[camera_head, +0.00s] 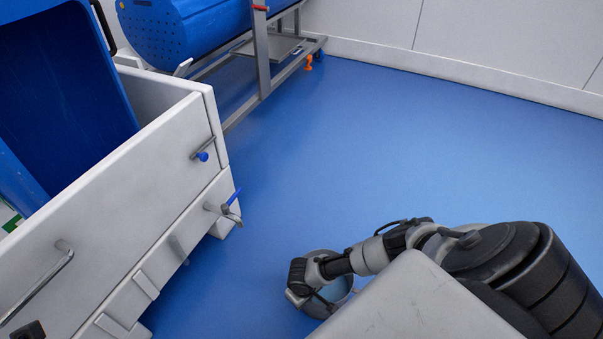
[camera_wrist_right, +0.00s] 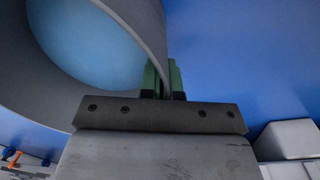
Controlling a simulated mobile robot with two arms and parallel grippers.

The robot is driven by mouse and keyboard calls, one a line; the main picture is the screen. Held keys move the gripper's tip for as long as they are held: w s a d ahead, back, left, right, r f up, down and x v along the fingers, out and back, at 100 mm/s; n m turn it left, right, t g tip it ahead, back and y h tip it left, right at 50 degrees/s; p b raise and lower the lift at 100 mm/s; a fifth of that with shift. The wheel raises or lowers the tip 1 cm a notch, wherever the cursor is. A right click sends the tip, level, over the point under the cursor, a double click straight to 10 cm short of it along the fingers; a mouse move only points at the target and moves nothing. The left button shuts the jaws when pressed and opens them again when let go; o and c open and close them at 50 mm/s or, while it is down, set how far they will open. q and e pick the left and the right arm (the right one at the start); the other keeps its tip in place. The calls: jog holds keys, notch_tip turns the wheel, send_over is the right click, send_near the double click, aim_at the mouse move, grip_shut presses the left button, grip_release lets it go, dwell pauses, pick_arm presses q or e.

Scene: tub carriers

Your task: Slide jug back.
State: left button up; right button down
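A grey jug with a light blue inside (camera_head: 338,289) shows at the bottom middle of the head view, partly hidden by my right arm. In the right wrist view the jug (camera_wrist_right: 88,45) fills the upper left, its open mouth facing the camera. My right gripper (camera_wrist_right: 163,82) has its green fingers on either side of the jug's wall near the rim, and they look closed on it. In the head view the right gripper (camera_head: 305,283) is at the jug's left side. My left gripper is not in view.
A white cabinet (camera_head: 120,200) with handles and a tilted blue tub (camera_head: 65,90) stands at the left. A metal frame (camera_head: 262,60) carries a blue perforated drum (camera_head: 185,35) at the back. Blue floor (camera_head: 400,150) is clear in the middle and right, up to the white wall.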

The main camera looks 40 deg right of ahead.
jog(key=shift+s+d, duration=0.1)
jog(key=shift+s, duration=0.1)
jog(key=c, duration=1.3)
grip_release()
jog(key=shift+o, duration=0.2)
